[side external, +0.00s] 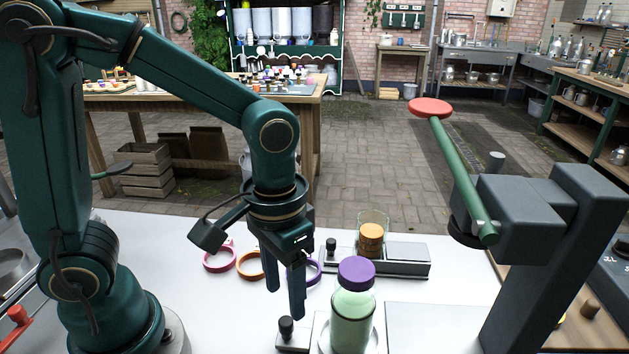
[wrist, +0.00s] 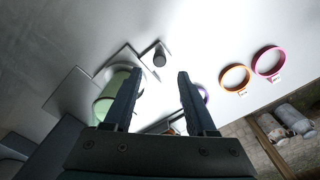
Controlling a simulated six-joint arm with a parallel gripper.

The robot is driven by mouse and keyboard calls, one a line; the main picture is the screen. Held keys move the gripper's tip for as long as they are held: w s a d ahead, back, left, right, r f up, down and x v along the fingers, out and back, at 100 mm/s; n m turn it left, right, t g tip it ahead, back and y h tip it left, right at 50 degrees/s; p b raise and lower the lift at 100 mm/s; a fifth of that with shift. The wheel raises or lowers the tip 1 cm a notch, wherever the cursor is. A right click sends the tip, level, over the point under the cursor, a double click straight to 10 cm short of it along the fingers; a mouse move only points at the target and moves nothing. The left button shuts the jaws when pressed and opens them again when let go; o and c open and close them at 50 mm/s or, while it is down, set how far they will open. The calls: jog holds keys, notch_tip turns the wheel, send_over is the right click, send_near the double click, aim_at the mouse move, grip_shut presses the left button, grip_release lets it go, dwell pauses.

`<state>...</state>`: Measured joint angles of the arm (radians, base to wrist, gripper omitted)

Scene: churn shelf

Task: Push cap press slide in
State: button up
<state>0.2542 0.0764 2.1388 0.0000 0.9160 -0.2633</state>
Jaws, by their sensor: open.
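A pale green bottle (side external: 351,318) with a purple cap (side external: 356,273) stands upright on a round light holder at the front of the table. A small black knob (side external: 287,327) on a slide plate (side external: 293,343) is left of the bottle. The cap press (side external: 530,218), with a green lever (side external: 460,178) and red end, stands at right; the bottle is left of its head. My gripper (side external: 285,298) points down, open and empty, close above the knob. In the wrist view, a black knob (wrist: 160,57) shows between and beyond the fingertips (wrist: 159,80); the bottle (wrist: 116,92) is partly hidden by one finger.
Pink (side external: 219,257), orange (side external: 250,266) and purple (side external: 311,273) rings lie behind my gripper. Further back, a glass with a cork-coloured piece (side external: 371,239) stands on a metal base (side external: 408,261), with another black knob (side external: 331,247) at its left. The white table is clear front left.

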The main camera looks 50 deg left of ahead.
aim_at(286, 321)
jog(key=shift+s+f, duration=0.15)
jog(key=shift+f, duration=2.5)
jog(key=shift+c, duration=0.4)
grip_shut()
jog(key=shift+d, duration=0.1)
